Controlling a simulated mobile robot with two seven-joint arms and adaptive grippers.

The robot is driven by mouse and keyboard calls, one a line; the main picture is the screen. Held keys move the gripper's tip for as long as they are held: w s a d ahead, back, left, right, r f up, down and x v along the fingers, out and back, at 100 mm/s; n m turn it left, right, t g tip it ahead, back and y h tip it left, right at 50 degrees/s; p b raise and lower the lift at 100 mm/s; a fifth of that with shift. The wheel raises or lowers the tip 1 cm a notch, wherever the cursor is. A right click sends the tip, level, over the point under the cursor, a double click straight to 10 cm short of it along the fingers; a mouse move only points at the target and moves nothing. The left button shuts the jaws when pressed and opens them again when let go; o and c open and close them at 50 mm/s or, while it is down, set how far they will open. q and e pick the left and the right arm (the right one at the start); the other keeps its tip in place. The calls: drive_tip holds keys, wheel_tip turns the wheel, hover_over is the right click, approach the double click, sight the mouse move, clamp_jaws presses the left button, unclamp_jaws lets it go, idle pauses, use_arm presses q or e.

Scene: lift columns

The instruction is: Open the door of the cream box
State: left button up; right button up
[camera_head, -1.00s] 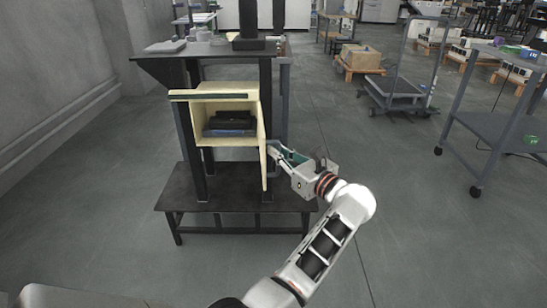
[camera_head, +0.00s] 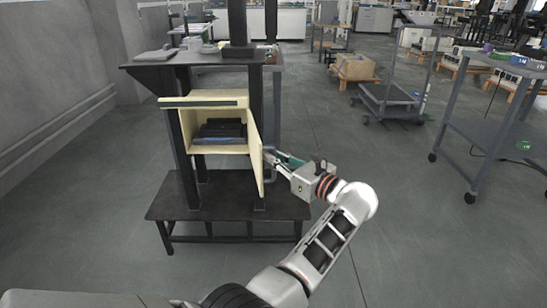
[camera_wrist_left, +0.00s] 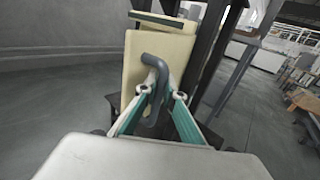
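The cream box (camera_head: 201,102) sits in a dark frame, its front open towards me. A dark object (camera_head: 220,131) lies inside it. Its door (camera_head: 256,150) stands swung out on the right, seen nearly edge-on. In the left wrist view the door's face (camera_wrist_left: 135,75) carries a grey bent handle (camera_wrist_left: 157,70). My left gripper (camera_head: 272,155) is at the outer side of the door. In the left wrist view its teal fingers (camera_wrist_left: 161,93) are drawn in on both sides of the handle, which lies between them. My right gripper is not in view.
A dark low platform (camera_head: 230,208) stands under the box, and a dark shelf top (camera_head: 150,72) is above it. A grey wall (camera_head: 50,80) is on the left. A cart (camera_head: 480,140) stands at the right. The floor between is clear.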

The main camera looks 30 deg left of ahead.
use_arm(q)
drive_tip(key=shift+o, duration=0.6)
drive_tip(key=v, duration=0.7)
drive_tip(key=shift+d, duration=0.25)
